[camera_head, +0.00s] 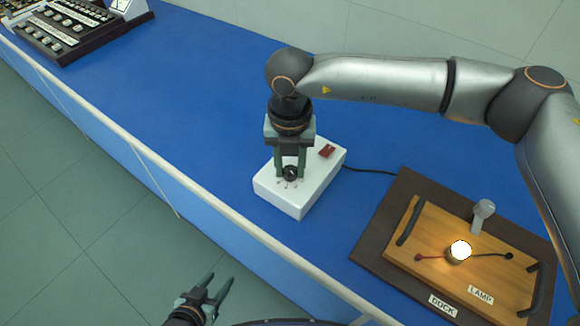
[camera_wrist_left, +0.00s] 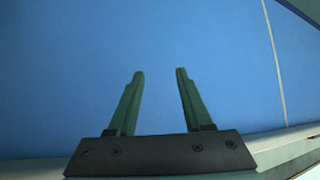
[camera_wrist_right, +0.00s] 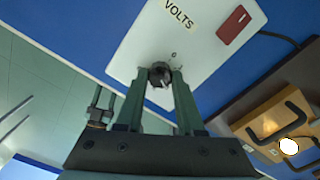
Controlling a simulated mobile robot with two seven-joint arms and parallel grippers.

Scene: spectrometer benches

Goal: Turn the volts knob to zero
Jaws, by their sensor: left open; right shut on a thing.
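The volts knob (camera_head: 290,173) is a small black knob on top of a white box (camera_head: 300,201) that stands on the blue bench. My right gripper (camera_head: 291,170) comes down from above and is shut on the knob. In the right wrist view the knob (camera_wrist_right: 160,76) sits between the two green fingertips, with small dial marks beside it and a VOLTS label (camera_wrist_right: 179,14) on the box. The knob's pointer is too small to read surely. My left gripper (camera_head: 221,287) is open and empty, low in front of the bench edge.
A red switch (camera_head: 327,151) is on the box, and a black cable runs right. A wooden tray (camera_head: 420,239) labelled LAMP, with a glowing bulb (camera_head: 459,251), sits on a brown DOCK board (camera_head: 369,246). Dark panels (camera_head: 85,37) stand far left. The bench between is clear.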

